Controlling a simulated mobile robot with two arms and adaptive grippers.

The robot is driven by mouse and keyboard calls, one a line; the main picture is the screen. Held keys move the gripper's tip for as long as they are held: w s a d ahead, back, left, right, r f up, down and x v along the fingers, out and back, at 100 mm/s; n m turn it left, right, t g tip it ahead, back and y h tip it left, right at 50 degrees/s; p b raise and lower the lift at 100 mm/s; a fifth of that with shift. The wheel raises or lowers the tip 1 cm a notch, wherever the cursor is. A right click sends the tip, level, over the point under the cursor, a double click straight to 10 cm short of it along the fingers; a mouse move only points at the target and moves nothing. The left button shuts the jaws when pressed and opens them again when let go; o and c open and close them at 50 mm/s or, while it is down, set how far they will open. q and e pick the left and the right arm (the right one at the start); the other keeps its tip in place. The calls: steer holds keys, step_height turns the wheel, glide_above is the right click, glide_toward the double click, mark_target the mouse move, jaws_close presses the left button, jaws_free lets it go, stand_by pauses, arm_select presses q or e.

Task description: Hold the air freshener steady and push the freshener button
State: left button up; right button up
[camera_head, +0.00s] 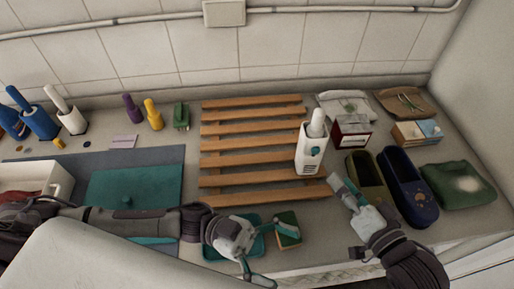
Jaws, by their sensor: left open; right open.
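The air freshener (310,152) is a white upright device with a rounded white top and a small teal button (315,152) on its front. It stands at the right end of a slatted wooden rack. My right gripper (338,184) is open and empty, just in front of the freshener and slightly to its right, apart from it. My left gripper (258,250) is open, lower and to the left, near the counter's front edge. It is over or beside a teal tray and close to a green and yellow sponge, with no object visibly held.
The wooden rack (250,128) fills the middle. Dark slippers (407,187) and a green cloth (458,184) lie at right. A red and white box (351,132) stands behind the freshener. The sponge (288,229) lies in front. Bottles and brushes (72,119) stand at left.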

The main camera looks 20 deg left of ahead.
arm_select(q)
steer(key=w+a+r+m+t, duration=0.2)
steer(key=w+r+m, duration=0.6)
steer(key=w+r, duration=0.1)
steer(key=w+a+r+m+t, duration=0.1)
steer(key=w+a+r+m, duration=0.2)
steer(key=w+r+m, duration=0.5)
steer(key=w+a+r+m+t+h, duration=0.1)
steer(key=w+a+r+m+t, duration=0.3)
steer(key=a+r, duration=0.4)
steer(key=w+a+r+m+t+h, duration=0.1)
steer(key=w+a+r+m+t, duration=0.25)
steer(key=a+r, duration=0.45)
steer(key=w+d+f+n+y, duration=0.1)
steer(key=w+d+f+n, duration=0.2)
steer(key=d+f+n, duration=0.35)
steer(key=n+y, duration=0.5)
steer(key=n, duration=1.7)
glide_toward(311, 147)
steer(key=w+a+f, duration=0.2)
steer(key=a+f, duration=0.1)
steer(key=shift+w+a+f+n+g, duration=0.1)
steer(key=shift+n+g, duration=0.15)
steer(key=shift+n, duration=0.05)
steer(key=x, duration=1.3)
steer(key=shift+w+f, duration=0.1)
steer(key=shift+f, duration=0.25)
